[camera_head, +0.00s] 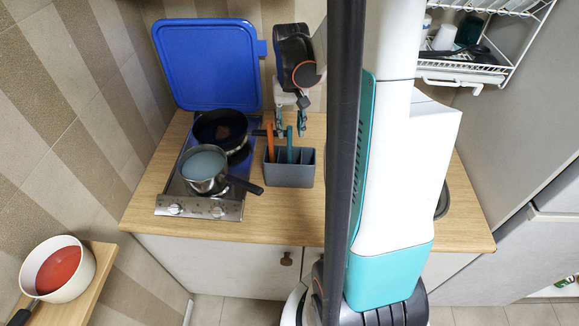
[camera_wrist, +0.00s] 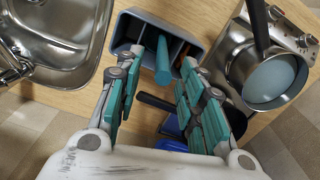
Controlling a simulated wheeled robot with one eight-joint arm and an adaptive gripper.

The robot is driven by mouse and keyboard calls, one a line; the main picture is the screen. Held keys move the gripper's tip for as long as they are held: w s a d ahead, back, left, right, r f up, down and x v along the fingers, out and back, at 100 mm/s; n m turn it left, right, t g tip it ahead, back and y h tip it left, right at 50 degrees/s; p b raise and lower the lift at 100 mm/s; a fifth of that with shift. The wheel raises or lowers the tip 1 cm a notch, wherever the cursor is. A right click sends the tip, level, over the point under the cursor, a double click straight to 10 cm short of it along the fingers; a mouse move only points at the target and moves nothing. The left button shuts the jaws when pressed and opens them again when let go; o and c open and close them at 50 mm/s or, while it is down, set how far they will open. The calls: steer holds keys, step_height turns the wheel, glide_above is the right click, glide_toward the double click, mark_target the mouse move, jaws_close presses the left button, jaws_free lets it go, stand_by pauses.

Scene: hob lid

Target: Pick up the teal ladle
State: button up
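The teal ladle (camera_head: 290,146) stands in a grey utensil holder (camera_head: 290,177) on the wooden counter, its handle pointing up. In the wrist view the teal handle (camera_wrist: 163,62) rises from the holder (camera_wrist: 197,40), and its end lies between my fingers in the picture. My gripper (camera_head: 291,121) is above the holder at the handle's upper end. In the wrist view my gripper (camera_wrist: 158,78) has its two teal-padded fingers apart, with gaps beside the handle. The ladle's lower end is hidden inside the holder.
An orange-handled utensil (camera_head: 270,143) stands left of the ladle. The hob (camera_head: 227,211) holds a black frying pan (camera_head: 214,128) and a saucepan (camera_head: 203,168), whose handle reaches towards the holder. The blue hob lid (camera_head: 207,62) stands open behind. A sink (camera_wrist: 55,50) shows in the wrist view.

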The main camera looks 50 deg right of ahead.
mark_target(290, 141)
steer(key=shift+a+f+b, duration=0.2)
steer(key=shift+f+b, duration=0.2)
steer(key=shift+f, duration=2.6)
jaws_close()
